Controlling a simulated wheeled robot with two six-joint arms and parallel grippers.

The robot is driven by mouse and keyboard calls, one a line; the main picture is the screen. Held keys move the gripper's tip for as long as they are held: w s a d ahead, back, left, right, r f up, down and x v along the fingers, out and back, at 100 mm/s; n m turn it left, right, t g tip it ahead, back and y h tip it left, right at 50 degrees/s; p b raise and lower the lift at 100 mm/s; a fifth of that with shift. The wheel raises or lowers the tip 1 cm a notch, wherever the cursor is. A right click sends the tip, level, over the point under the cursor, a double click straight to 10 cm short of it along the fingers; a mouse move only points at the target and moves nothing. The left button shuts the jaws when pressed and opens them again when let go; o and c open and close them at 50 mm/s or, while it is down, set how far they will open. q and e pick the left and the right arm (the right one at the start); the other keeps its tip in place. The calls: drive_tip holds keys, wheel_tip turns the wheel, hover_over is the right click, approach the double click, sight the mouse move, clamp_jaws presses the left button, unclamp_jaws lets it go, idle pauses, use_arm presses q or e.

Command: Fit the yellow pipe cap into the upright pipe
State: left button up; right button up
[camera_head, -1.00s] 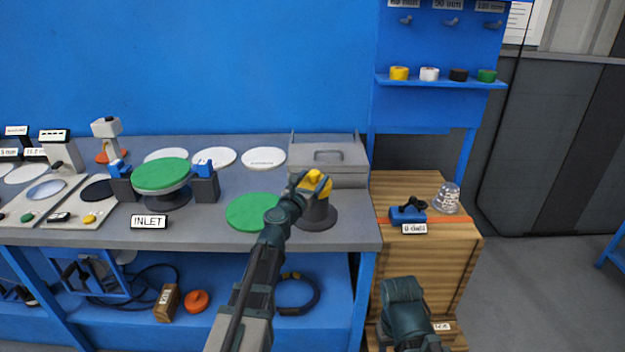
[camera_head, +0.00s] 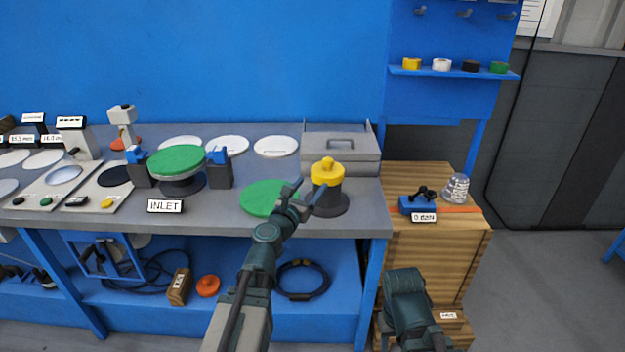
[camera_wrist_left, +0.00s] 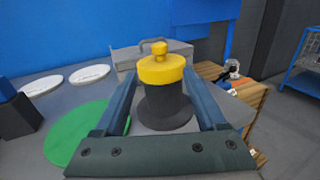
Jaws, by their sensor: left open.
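The yellow pipe cap (camera_head: 327,171) sits on top of the dark upright pipe (camera_head: 328,197), which stands on a round dark base near the right end of the bench. In the left wrist view the cap (camera_wrist_left: 161,69) looks level on the pipe (camera_wrist_left: 165,102), with its knob up. How deep it is seated I cannot tell. My left gripper (camera_head: 303,196) is open, just left of and in front of the pipe. In the wrist view its fingers (camera_wrist_left: 165,100) lie on either side of the pipe, apart from the cap. My right gripper does not show.
A green disc (camera_head: 262,197) lies on the bench left of the pipe. A grey lidded box (camera_head: 340,150) stands behind it. A green-topped flange (camera_head: 177,160) between dark blocks is further left. A wooden crate (camera_head: 440,240) stands right of the bench.

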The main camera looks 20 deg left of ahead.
use_arm(q)
drive_tip(key=shift+s+a, duration=0.15)
drive_tip(key=shift+s, duration=0.7)
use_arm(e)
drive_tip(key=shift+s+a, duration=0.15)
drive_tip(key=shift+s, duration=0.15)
